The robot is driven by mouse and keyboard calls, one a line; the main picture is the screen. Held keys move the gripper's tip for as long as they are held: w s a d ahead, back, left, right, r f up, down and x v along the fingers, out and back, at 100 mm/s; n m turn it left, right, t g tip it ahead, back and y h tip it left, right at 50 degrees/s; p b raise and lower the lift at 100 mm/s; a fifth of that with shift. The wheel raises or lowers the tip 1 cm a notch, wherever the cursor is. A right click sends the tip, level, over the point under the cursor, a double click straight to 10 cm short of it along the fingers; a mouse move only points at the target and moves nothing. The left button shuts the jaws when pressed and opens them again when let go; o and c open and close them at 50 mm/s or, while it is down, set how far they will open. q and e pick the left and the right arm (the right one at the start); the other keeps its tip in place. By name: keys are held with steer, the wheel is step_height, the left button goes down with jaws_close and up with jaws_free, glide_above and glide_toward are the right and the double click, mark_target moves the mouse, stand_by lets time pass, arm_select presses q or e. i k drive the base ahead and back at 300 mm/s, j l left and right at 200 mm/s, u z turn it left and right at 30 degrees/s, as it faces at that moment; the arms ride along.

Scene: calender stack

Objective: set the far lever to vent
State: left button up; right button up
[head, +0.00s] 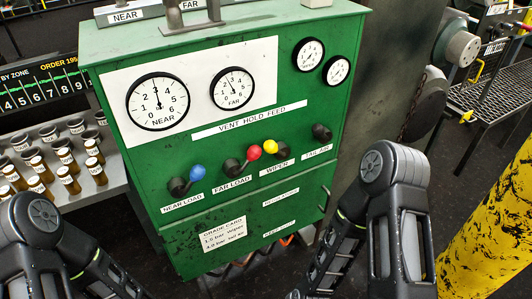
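The far load lever has a red knob (254,152) and a dark hub, above the FAR LOAD label (232,186) on the green cabinet front. Its knob points up and right of its hub, toward the FEED side of the VENT HOLD FEED plate (249,118). The far gauge (232,89) is above, its needle pointing up and slightly left. My two arms show at the bottom left and lower right, clear of the lever in the picture. Neither gripper is in view.
The blue near load knob (197,172) is left of the red one; the yellow wiper knob (270,146) is close on its right. A dark knob (321,132) is further right. Labelled bottles (67,158) stand at left. A yellow column (490,220) is at right.

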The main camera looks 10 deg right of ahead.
mark_target(254, 152)
steer(key=k+l+z, duration=0.15)
steer(key=k, duration=0.3)
steer(key=l+z, duration=0.3)
steer(key=l, duration=0.45)
steer(key=l+z, duration=0.25)
steer(key=l, duration=0.55)
